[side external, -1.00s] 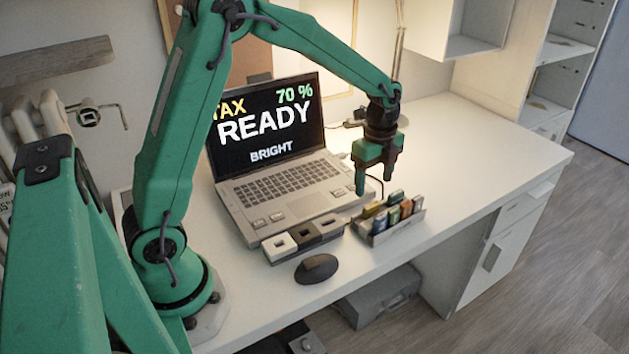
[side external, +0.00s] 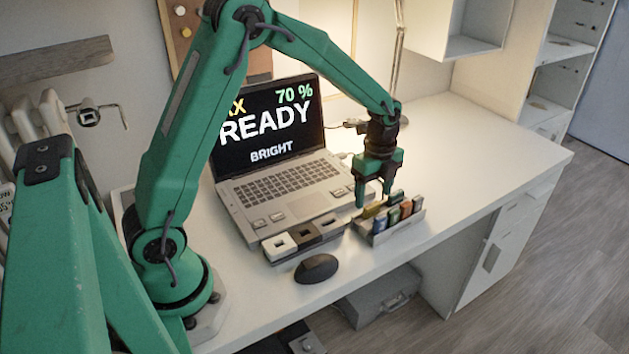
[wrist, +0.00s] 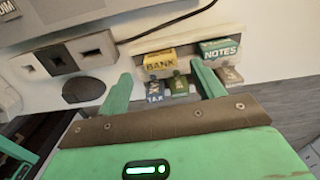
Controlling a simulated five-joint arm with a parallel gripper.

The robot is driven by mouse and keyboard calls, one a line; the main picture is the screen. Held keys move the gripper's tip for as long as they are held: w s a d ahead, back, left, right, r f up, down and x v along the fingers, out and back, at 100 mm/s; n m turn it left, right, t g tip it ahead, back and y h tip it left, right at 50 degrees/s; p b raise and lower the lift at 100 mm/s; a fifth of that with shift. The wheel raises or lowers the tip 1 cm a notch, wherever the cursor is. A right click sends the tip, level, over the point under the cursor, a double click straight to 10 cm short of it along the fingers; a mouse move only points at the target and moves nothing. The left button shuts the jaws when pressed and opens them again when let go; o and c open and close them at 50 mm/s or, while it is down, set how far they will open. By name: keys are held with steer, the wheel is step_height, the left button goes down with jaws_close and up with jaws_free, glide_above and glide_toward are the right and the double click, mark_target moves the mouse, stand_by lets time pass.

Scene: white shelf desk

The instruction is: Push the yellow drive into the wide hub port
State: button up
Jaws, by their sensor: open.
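The yellow drive (side external: 374,209) stands in a small grey tray (side external: 383,237) right of the hub. In the wrist view, the yellow drive (wrist: 160,62) reads BANK and shows between my fingers. My gripper (side external: 373,199) is open and points down over the tray's rear left part; it also shows in the wrist view (wrist: 161,73). Its fingers straddle the yellow drive in the picture; contact cannot be told. The hub (side external: 306,238) has a white, a dark and a grey-brown block, each with a dark opening. Which port is wide is unclear.
Other drives share the tray, among them a blue TAX drive (wrist: 155,91) and a teal NOTES drive (wrist: 220,49). A laptop (side external: 285,190) stands behind the hub. A dark mouse (side external: 317,268) lies in front. The desk's right side is clear.

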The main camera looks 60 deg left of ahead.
mark_target(372, 204)
steer(key=shift+f, duration=2.35)
steer(key=shift+c, duration=0.2)
steer(key=c, duration=1)
